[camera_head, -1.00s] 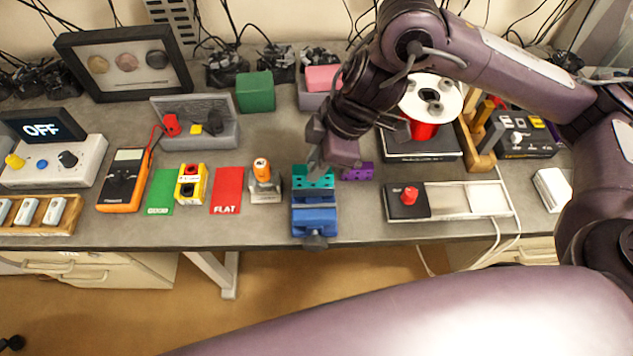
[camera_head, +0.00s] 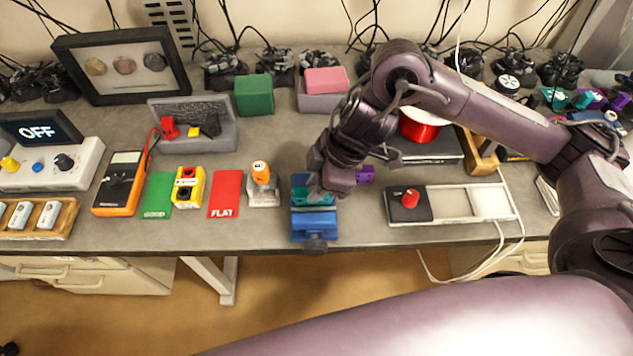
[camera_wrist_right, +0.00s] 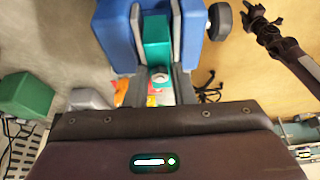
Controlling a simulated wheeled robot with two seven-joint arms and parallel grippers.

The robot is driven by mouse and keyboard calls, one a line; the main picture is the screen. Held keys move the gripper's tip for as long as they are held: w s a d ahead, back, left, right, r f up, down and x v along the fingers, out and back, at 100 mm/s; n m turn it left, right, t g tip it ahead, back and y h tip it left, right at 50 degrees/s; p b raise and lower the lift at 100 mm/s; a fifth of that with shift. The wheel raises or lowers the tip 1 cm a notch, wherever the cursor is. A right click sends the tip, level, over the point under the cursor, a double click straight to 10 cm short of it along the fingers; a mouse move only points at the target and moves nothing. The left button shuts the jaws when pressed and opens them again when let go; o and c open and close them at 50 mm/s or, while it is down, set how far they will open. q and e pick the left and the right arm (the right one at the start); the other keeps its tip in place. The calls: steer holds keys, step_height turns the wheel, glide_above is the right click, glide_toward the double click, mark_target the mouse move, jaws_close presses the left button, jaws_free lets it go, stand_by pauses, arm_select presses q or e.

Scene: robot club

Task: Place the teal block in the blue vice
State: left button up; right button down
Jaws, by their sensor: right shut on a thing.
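The blue vice (camera_head: 314,222) stands at the front edge of the bench, its dark knob facing me. My right gripper (camera_head: 316,192) is over the vice, shut on the teal block (camera_head: 299,194), which is partly hidden by the gripper in the head view. In the right wrist view, the teal block (camera_wrist_right: 156,42) lies between the two blue sides of the vice (camera_wrist_right: 117,38), with my right gripper's grey fingers (camera_wrist_right: 158,78) along it. I cannot tell how deep the block sits. My left gripper is not in view.
An orange-topped device (camera_head: 261,178) stands close left of the vice, beside a red card (camera_head: 225,194). A panel with a red knob (camera_head: 410,198) lies farther right. A green block (camera_head: 254,95) stands behind.

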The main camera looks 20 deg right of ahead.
steer(key=shift+f, duration=0.5)
steer(key=c, duration=1.2)
jaws_free()
steer(key=shift+c, duration=0.2)
steer(key=shift+r, duration=0.25)
steer(key=p+v, duration=0.2)
steer(key=v, duration=1)
steer(key=shift+r, duration=0.35)
